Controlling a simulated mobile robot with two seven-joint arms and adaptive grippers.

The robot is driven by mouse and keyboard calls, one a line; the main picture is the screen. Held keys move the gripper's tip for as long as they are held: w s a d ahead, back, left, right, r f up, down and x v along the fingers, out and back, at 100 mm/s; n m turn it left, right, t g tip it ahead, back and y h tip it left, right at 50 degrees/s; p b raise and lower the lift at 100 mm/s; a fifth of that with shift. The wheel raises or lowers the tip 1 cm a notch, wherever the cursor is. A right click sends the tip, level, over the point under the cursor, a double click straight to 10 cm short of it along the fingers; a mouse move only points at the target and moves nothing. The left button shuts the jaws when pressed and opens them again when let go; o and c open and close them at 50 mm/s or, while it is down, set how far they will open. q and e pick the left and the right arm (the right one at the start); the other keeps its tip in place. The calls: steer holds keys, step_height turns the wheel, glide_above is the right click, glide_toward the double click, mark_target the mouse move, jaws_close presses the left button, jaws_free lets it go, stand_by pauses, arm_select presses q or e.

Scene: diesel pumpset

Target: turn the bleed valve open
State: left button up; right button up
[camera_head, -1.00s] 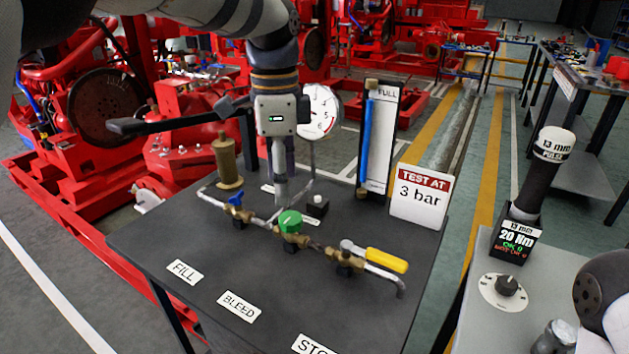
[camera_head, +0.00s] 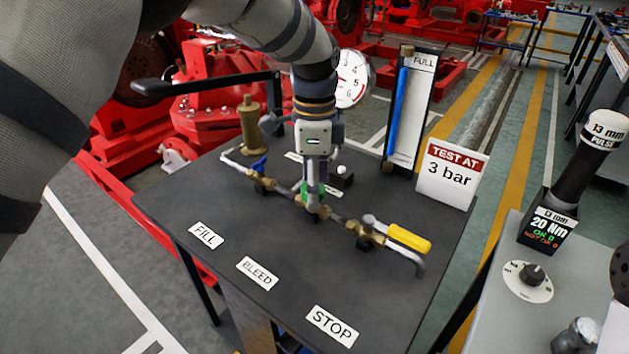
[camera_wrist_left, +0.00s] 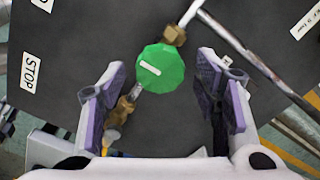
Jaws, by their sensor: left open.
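The bleed valve is a green faceted knob (camera_wrist_left: 161,68) on a brass pipe run, behind the BLEED label (camera_head: 258,272) on the dark bench. In the head view only slivers of the green knob (camera_head: 305,193) show, because my left gripper (camera_head: 313,185) is in front of and above it. In the left wrist view the left gripper (camera_wrist_left: 162,100) is open. Its two purple-padded fingers stand on either side of the knob, apart from it, with the knob slightly beyond the fingertips' line. My right gripper is not in view.
A blue-handled valve (camera_head: 259,165) stands left of the knob and a yellow-handled valve (camera_head: 408,238) right of it. A brass cylinder (camera_head: 251,125), round gauge (camera_head: 352,78), blue level tube (camera_head: 401,110) and "TEST AT 3 bar" sign (camera_head: 452,172) stand behind. The bench front is clear apart from labels.

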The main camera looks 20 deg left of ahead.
arm_select(q)
steer(key=c, duration=1.2)
steer(key=shift+o, duration=0.3)
